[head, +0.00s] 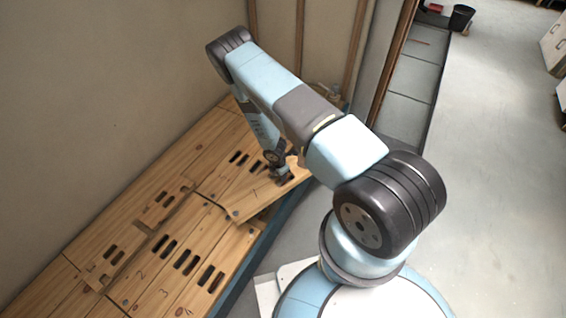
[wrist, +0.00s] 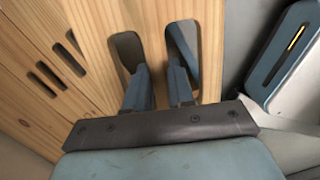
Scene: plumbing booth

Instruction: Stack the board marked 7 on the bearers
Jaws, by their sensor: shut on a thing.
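The held board (head: 243,205), with a mark that looks like a 7, is pale wood with dark slots. It lies askew over the wooden boards, its right end near the blue bench edge. My gripper (head: 282,172) is at its right end. In the wrist view, the fingers of my gripper (wrist: 158,88) enter two slots of this board (wrist: 155,14) and are shut on the wood between them. Whether the board touches what lies beneath is unclear. I cannot make out the bearers.
Slotted boards marked 2 (head: 143,277), 3 and 4 lie at the lower left. More slotted boards (head: 150,195) lie along the wall. The bench's blue edge (head: 262,258) runs beside them. Timber studs (head: 300,35) stand at the back.

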